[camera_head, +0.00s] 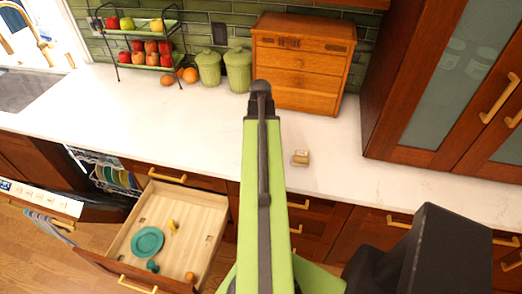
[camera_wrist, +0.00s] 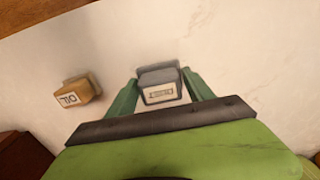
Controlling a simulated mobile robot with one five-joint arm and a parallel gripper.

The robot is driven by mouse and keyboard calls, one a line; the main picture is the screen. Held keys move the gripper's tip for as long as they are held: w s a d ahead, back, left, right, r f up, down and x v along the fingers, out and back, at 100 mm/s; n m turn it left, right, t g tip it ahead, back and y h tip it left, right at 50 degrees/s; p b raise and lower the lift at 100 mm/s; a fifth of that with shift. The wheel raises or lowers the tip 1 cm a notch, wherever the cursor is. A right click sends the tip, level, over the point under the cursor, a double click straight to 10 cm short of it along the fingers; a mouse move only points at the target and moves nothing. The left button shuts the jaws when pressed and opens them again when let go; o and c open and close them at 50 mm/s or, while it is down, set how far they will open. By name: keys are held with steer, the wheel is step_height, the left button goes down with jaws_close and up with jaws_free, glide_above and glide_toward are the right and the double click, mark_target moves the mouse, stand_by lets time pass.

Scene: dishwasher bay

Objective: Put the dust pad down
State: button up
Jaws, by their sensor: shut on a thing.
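The thing I take to be the dust pad (camera_wrist: 162,92) is a small grey block with a pale labelled face; its print is too small to read. It sits between the green fingers of my gripper (camera_wrist: 160,80) in the wrist view, and the gripper is shut on it. The pale counter (camera_wrist: 240,65) lies beneath; I cannot tell whether the pad touches it. In the head view my arm hides the gripper and the pad.
A tan block marked OIL (camera_wrist: 80,90) lies left of the gripper; a similar tan block (camera_head: 300,158) is on the counter (camera_head: 380,172). A wooden drawer box (camera_head: 300,65), green canisters (camera_head: 238,70) and fruit rack (camera_head: 145,45) stand behind. An open drawer (camera_head: 195,235) is lower left.

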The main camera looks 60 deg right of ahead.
step_height(320, 180, down, 4)
steer(key=b, duration=0.2)
steer(key=shift+r+b, duration=0.1)
steer(key=shift+b, duration=0.3)
steer(key=shift+r, duration=0.2)
steer(key=shift+f, duration=0.15)
steer(key=o, duration=1.5)
step_height(320, 180, up, 12)
steer(key=p, duration=1.2)
steer(key=shift+r+p, duration=0.25)
steer(key=shift+p, duration=0.05)
steer(key=shift+f, duration=0.1)
